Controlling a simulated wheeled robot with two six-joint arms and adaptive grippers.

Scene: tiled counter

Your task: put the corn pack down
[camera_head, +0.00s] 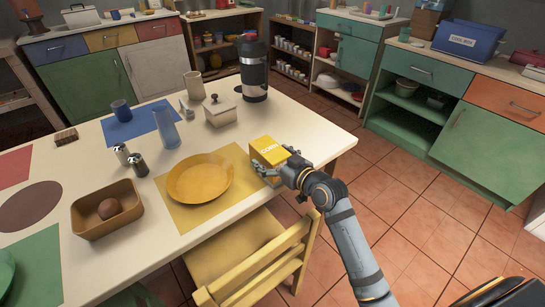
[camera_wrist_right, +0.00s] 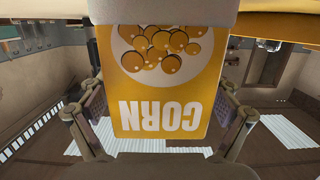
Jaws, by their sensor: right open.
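The corn pack (camera_head: 267,151) is a yellow box with white lettering. It appears to stand on the white table (camera_head: 317,128) near its front right edge, beside the yellow plate. My right gripper (camera_head: 270,172) is at the pack, its fingers open on either side. In the right wrist view the pack (camera_wrist_right: 163,85) fills the middle between the two fingers (camera_wrist_right: 161,112), with its CORN lettering upside down. I cannot tell whether a finger still touches the pack. The pack's underside is hidden. My left gripper is out of view.
A yellow plate (camera_head: 200,177) lies on a yellow mat (camera_head: 190,220) left of the pack. A white lidded box (camera_head: 219,112) and dark coffee maker (camera_head: 253,70) stand behind. A yellow chair (camera_head: 262,262) is in front. Bare table lies right of the pack.

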